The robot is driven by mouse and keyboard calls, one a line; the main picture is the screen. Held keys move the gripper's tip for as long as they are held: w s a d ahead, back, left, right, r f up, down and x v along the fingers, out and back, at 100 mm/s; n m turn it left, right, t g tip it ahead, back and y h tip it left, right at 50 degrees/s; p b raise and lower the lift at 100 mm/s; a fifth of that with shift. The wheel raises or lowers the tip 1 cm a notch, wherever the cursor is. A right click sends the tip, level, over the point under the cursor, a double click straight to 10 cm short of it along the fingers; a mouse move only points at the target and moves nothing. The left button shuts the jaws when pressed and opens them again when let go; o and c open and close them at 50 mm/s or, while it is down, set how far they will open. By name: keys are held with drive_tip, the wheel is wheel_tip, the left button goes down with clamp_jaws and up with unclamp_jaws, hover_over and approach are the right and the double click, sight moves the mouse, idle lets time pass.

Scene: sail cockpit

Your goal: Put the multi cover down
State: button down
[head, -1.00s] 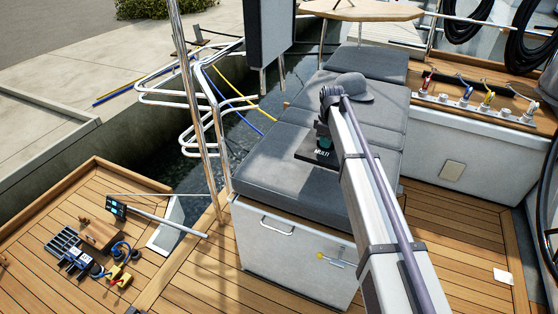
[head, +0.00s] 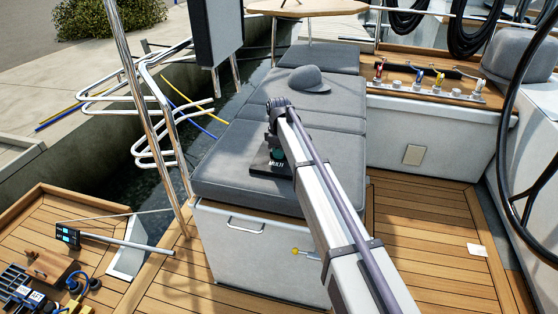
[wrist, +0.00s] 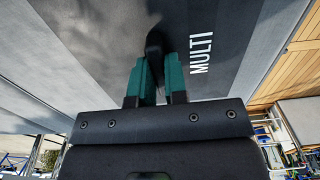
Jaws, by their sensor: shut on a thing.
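The multi cover (head: 264,165) is a dark flat panel with white MULTI lettering. In the head view it is over the near part of the grey bench cushion (head: 232,178). I cannot tell whether it touches the cushion. In the wrist view the cover (wrist: 226,35) fills much of the upper middle, its lettering right of the jaws. My gripper (head: 277,157) has green jaws, which also show in the wrist view (wrist: 158,72). They are shut on the cover's black upright grip (wrist: 155,45). My arm hides part of the cover's right side in the head view.
A grey cap (head: 308,80) lies farther back on the cushions. A console with coloured levers (head: 420,80) stands at the back right. A steel post (head: 150,130) rises left of the bench. A steering wheel (head: 515,150) is at the right edge. Cushion around the cover is clear.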

drive_tip(key=shift+f, duration=0.25)
drive_tip(key=c, duration=1.1)
unclamp_jaws()
drive_tip(key=shift+r, duration=0.1)
drive_tip(key=shift+c, duration=0.2)
wheel_tip(320, 180, up, 12)
drive_tip(key=p, duration=1.2)
drive_tip(key=shift+r+p, duration=0.25)
drive_tip(key=shift+p, duration=0.05)
